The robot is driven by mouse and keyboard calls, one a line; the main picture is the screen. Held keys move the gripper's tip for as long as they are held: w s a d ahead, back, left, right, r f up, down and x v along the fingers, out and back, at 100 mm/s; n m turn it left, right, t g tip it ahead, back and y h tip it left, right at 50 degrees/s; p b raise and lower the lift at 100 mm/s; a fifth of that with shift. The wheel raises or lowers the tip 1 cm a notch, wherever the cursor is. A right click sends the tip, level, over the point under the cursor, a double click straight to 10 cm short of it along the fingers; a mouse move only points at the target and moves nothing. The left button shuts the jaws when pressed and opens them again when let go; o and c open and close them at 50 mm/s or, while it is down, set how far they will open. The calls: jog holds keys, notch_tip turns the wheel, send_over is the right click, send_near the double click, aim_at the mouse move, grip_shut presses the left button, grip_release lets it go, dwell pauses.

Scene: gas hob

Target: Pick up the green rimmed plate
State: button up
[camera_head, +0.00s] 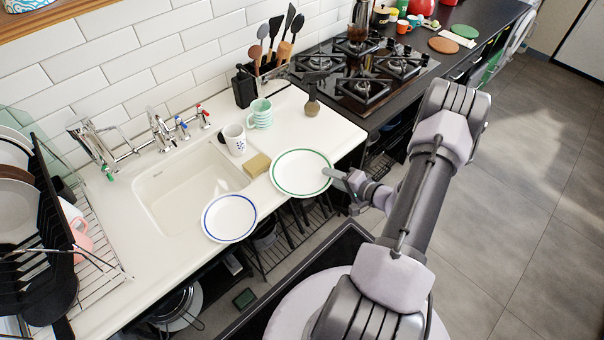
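The green rimmed plate (301,173) is white with a thin green ring. It lies about flat at the front edge of the white counter, right of the sink, and its front part seems to overhang the edge. My gripper (334,176) is at the plate's right rim, with its fingertips at or over the rim. The fingers are small and partly overlap in this view, so I cannot tell whether they are closed on the rim.
A blue rimmed plate (230,217) lies close to the left, at the sink's front edge. A yellow sponge (257,165), a white spotted mug (235,139) and a green striped cup (260,113) stand behind. The gas hob (358,70) is at the back right. A dish rack (92,245) stands left.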

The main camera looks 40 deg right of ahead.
grip_shut()
jog(key=shift+r, duration=0.1)
dwell(1.2)
